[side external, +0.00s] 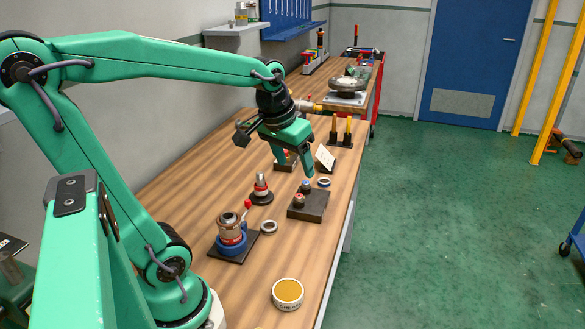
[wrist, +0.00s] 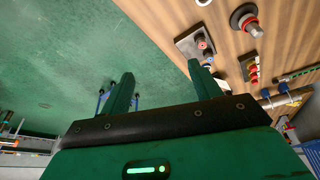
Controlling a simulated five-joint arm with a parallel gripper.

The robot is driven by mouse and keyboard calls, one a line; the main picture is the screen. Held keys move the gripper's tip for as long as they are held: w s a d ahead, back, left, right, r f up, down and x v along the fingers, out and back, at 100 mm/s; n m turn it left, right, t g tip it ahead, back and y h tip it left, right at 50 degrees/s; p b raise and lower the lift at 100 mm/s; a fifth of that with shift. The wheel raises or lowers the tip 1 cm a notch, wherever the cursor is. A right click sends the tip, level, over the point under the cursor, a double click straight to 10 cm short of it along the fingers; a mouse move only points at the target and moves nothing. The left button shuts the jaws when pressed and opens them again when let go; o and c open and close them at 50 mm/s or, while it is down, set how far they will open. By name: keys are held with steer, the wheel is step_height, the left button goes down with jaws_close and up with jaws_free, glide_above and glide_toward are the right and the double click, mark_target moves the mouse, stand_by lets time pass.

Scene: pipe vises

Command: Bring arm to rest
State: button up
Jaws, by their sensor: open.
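My gripper (side external: 294,164) hangs from my green arm above the wooden workbench (side external: 190,188), over its middle part. It is open, with its two green fingers apart and pointing down. In the wrist view my gripper (wrist: 164,90) shows both fingers spread with nothing between them. The green floor and the bench edge lie beyond the fingertips. The gripper is apart from the dark block (side external: 309,206) with small fittings on it, which stands on the bench below and in front of it.
A blue-based vise (side external: 231,237) on a dark plate, a red-topped fitting (side external: 261,188), a metal ring (side external: 268,227) and a yellow-topped tin (side external: 288,293) stand on the bench. A small white card (side external: 325,157) and yellow-handled tools (side external: 348,130) stand farther back.

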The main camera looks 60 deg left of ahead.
steer(key=s+d+m+t+h, duration=0.1)
steer(key=s+d+m+t, duration=0.1)
steer(key=s+d+m, duration=0.2)
steer(key=shift+s+d+f, duration=0.3)
steer(key=shift+s+d, duration=1.3)
steer(key=shift+d, duration=0.5)
